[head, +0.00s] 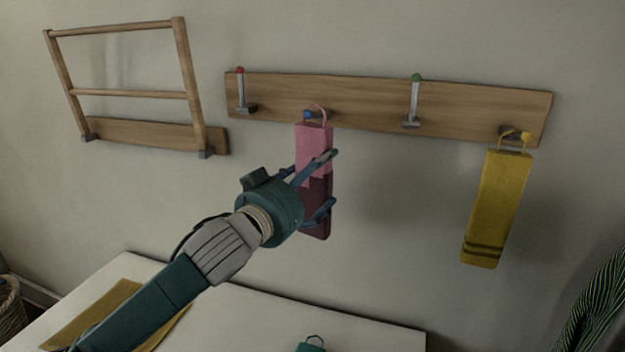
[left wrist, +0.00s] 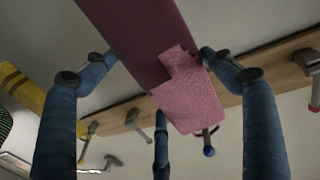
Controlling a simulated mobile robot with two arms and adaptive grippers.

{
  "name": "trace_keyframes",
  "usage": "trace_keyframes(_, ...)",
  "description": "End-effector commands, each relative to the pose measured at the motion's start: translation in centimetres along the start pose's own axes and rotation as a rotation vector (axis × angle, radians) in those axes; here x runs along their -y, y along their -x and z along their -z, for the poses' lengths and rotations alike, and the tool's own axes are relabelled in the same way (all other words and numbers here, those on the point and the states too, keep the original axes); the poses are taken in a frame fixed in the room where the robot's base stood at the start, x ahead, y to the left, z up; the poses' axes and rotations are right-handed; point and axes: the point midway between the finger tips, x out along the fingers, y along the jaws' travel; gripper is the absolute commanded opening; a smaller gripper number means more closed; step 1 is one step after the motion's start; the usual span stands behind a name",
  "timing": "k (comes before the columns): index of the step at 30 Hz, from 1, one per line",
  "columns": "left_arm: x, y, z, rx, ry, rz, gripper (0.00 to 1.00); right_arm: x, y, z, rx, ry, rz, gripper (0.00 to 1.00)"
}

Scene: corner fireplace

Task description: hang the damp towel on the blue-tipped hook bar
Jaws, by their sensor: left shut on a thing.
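The towel (head: 314,140) is pink at the top and dark maroon, damp-looking, lower down; it hangs upright in front of the wall. My left gripper (head: 329,180) is shut on its middle part, with fingers on both sides. The towel's pink loop (head: 319,108) is at the blue-tipped hook (head: 308,114) on the wooden board (head: 340,98). I cannot tell whether the loop is around the hook. In the left wrist view the towel (left wrist: 140,40) runs between my fingers, and the blue tip (left wrist: 208,151) shows just beyond its pink end. My right gripper is not in view.
Red-tipped (head: 241,90) and green-tipped (head: 414,100) hooks are empty. A yellow towel (head: 495,205) hangs at the board's right end. A wooden rack (head: 120,94) juts out at left. Below is a pale tabletop (head: 250,310) with a mustard cloth (head: 90,312) and a teal looped item (head: 311,346).

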Motion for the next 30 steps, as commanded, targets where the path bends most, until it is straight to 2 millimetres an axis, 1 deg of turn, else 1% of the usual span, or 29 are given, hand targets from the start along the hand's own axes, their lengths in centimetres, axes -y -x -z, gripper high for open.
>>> trace_keyframes(6, 0.3, -1.5, -0.4, -0.002, 0.001, 0.000, 0.52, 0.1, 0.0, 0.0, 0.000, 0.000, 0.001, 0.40)
trace_keyframes(12, 0.5, -2.4, -0.9, -0.002, 0.001, 0.000, 0.52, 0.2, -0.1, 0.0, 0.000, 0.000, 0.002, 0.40)
trace_keyframes(19, 0.6, -2.6, -1.4, -0.002, 0.000, 0.000, 0.52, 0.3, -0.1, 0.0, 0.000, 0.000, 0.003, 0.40)
trace_keyframes(30, 0.6, -2.7, -1.5, -0.002, 0.000, 0.000, 0.52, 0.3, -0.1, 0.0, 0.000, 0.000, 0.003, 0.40)
